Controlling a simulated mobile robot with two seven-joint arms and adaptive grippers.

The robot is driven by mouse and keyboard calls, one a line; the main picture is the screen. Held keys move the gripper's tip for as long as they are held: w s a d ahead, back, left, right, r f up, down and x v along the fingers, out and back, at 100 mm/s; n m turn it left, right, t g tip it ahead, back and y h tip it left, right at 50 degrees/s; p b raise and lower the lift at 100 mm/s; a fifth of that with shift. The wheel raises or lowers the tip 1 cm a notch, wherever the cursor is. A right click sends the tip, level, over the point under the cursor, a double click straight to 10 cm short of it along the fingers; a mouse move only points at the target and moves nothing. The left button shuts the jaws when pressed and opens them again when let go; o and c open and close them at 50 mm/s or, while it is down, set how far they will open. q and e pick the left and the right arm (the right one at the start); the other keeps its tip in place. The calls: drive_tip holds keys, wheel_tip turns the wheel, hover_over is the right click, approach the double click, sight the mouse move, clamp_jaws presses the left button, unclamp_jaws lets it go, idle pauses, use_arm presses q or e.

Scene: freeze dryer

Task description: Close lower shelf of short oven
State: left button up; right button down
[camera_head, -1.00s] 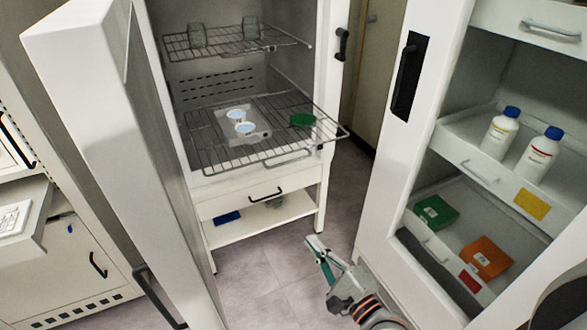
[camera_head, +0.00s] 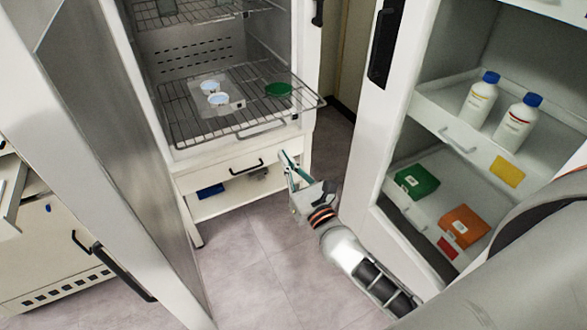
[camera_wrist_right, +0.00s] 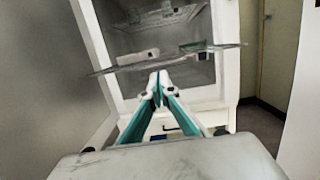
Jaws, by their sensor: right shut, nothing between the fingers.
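The short oven (camera_head: 305,150) stands open at the centre of the head view. Its lower wire shelf (camera_head: 185,132) is pulled out past the front opening, with a green dish (camera_head: 278,90) and a tray with two pale round dishes (camera_head: 215,93) on it. The same shelf shows nearly edge-on in the right wrist view (camera_wrist_right: 215,47). My right gripper (camera_head: 287,158) is shut and empty, in front of the oven and below the shelf's front edge, close to the drawer front. In the wrist view its fingertips (camera_wrist_right: 157,78) meet just under the shelf. My left gripper is not in view.
The oven's door (camera_head: 120,130) is swung open on the left. An upper wire shelf (camera_head: 200,14) sits inside. Below is a drawer with a black handle (camera_head: 246,166). An open cabinet (camera_head: 385,130) with bottles and boxes stands right. Floor (camera_head: 250,260) is clear in front.

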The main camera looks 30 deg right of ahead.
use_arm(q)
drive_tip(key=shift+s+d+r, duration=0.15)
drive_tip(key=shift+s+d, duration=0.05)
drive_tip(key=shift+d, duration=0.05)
use_arm(e)
drive_tip(key=w+r, duration=0.1)
drive_tip(key=w, duration=0.6)
drive_tip(key=shift+a+r, duration=0.15)
drive_tip(key=shift+w, duration=0.15)
